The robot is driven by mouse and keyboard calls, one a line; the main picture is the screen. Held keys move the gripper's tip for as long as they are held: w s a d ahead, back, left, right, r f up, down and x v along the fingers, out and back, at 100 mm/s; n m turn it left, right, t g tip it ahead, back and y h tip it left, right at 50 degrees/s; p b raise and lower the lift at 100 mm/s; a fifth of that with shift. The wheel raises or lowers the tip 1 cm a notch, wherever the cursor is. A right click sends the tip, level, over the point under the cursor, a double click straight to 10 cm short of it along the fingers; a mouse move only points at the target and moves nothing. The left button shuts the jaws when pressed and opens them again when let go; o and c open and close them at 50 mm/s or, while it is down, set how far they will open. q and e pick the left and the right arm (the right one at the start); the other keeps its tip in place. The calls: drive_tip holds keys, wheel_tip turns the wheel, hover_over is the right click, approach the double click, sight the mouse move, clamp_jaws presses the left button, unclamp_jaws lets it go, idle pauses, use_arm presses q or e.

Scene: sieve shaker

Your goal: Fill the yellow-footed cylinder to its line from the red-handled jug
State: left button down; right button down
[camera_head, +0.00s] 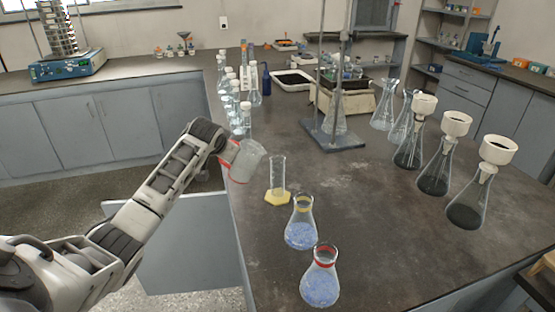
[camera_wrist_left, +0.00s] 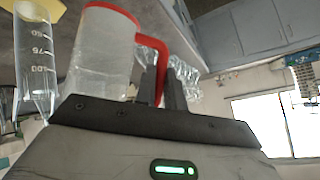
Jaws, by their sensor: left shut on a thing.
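The red-handled jug (camera_head: 247,162) is clear and greyish, with a red base band. My left gripper (camera_head: 224,147) is shut on its red handle, which shows in the left wrist view (camera_wrist_left: 155,45). The jug is off the bench, leaning slightly with its mouth toward the right. The yellow-footed cylinder (camera_head: 278,174) stands upright on the bench, just right of the jug and apart from it. The cylinder also shows at the left of the left wrist view (camera_wrist_left: 37,60), with white graduations. I cannot tell the liquid level in either. My right gripper is out of view.
A yellow-banded flask (camera_head: 300,232) and a red-banded flask (camera_head: 320,284), both with blue contents, stand in front of the cylinder. Several bottles (camera_head: 246,118) line the bench's left edge behind it. Funnel-topped flasks (camera_head: 434,175) stand right. The bench middle (camera_head: 370,210) is clear.

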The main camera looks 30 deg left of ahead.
use_arm(q)
drive_tip(key=shift+w+d+r+y, duration=0.3)
drive_tip(key=shift+d+r, duration=0.2)
drive_tip(key=shift+r, duration=0.1)
drive_tip(key=shift+m+g+y, duration=0.4)
drive_tip(key=shift+m+y, duration=0.3)
drive_tip(key=r, duration=0.1)
drive_tip(key=d+r, duration=0.2)
drive_tip(key=r, duration=0.1)
drive_tip(key=shift+w, duration=0.4)
drive_tip(key=shift+d, duration=0.1)
drive_tip(key=shift+w+d+r+y, duration=0.1)
drive_tip(key=shift+r+y, duration=0.1)
drive_tip(key=shift+y, duration=0.2)
drive_tip(key=shift+w+d+r+m+y+b, duration=0.1)
drive_tip(key=shift+d+r+m+y+b, duration=0.1)
drive_tip(key=shift+r+m+y+b, duration=0.15)
drive_tip(key=shift+r, duration=0.15)
drive_tip(key=shift+w+d+r+m+g+y, duration=0.1)
drive_tip(key=shift+d+r+m+g+y, duration=0.2)
drive_tip(key=shift+r+y, duration=0.1)
drive_tip(key=shift+d+r, duration=0.1)
drive_tip(key=shift+r, duration=0.25)
